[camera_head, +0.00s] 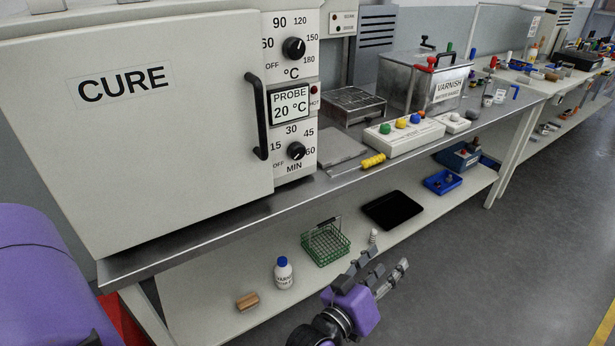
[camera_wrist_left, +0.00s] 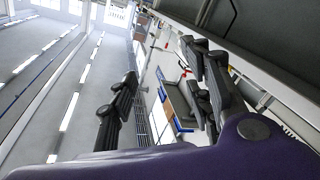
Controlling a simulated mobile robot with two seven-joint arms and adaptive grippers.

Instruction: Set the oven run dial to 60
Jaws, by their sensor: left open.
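The oven (camera_head: 140,140) marked CURE stands at the left of the head view with its door shut. Its run dial (camera_head: 296,151), a black knob over MIN, sits low on the front panel, with marks from OFF through 15, 30 and 45 to 60. Its pointer is too small to read surely. My left gripper (camera_head: 384,264) is open and empty, below and right of the dial, in front of the lower shelf and well apart from the oven. Its two spread fingers (camera_wrist_left: 160,78) show in the left wrist view. My right gripper is not in view.
A temperature dial (camera_head: 294,48) and a probe display (camera_head: 290,105) reading 20 °C are above the run dial. The door handle (camera_head: 257,118) juts out to its left. A button box (camera_head: 404,135) and yellow-handled tool (camera_head: 372,161) lie right. The shelf holds a green basket (camera_head: 325,244) and bottle (camera_head: 283,274).

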